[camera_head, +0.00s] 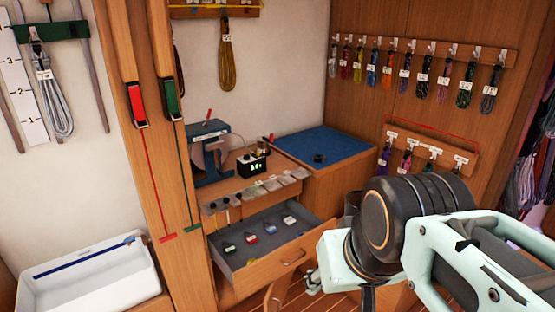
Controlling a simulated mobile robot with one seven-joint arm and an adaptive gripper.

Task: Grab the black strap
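No thing stands out clearly as the black strap. A small black coil (320,158) lies on the blue mat (335,140) on the cabinet top at centre, and a dark coil (423,77) hangs among the coloured coils on the right wall. Both are too small to identify as a strap. My arm (400,225) fills the lower right, with a dark round joint and pale green links. My gripper's fingers cannot be made out, and nothing is seen held. The arm hides part of the cabinet and floor behind it.
An open drawer (300,260) with several small coloured items juts out below the workbench. A blue machine (208,150) and a small black display box (252,164) stand on the bench. A white tray (140,262) is at lower left. Wooden posts (150,180) rise beside it.

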